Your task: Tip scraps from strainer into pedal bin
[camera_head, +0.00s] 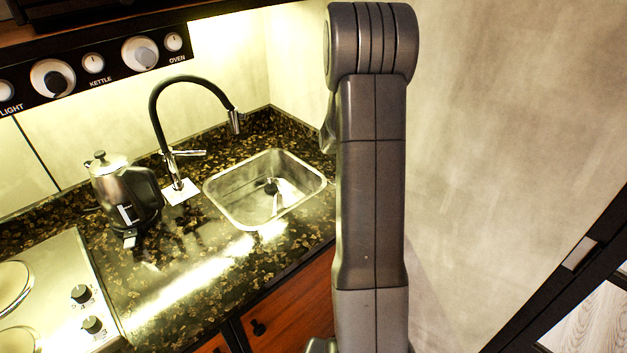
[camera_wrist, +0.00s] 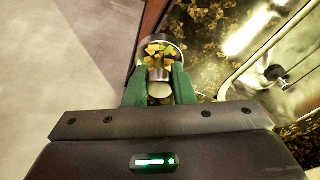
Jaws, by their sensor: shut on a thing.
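In the wrist view my gripper (camera_wrist: 159,90) has green fingers shut on the strainer (camera_wrist: 179,44), a small round metal cup. Scraps (camera_wrist: 158,55) in yellow, orange and green lie inside the strainer. The strainer is near the edge where the dark counter meets the wooden cabinet front. I cannot tell its height. In the head view my arm stands tall at the middle right, and the gripper and strainer are not visible there. The pedal bin is not seen in either view.
A steel sink (camera_head: 228,203) with a black tap (camera_head: 154,110) is set in the dark speckled counter (camera_head: 190,262). A kettle (camera_head: 128,198) stands left of it, beside a hob (camera_head: 50,285). A pale wall is at the right. Pale floor (camera_wrist: 60,60) lies left in the wrist view.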

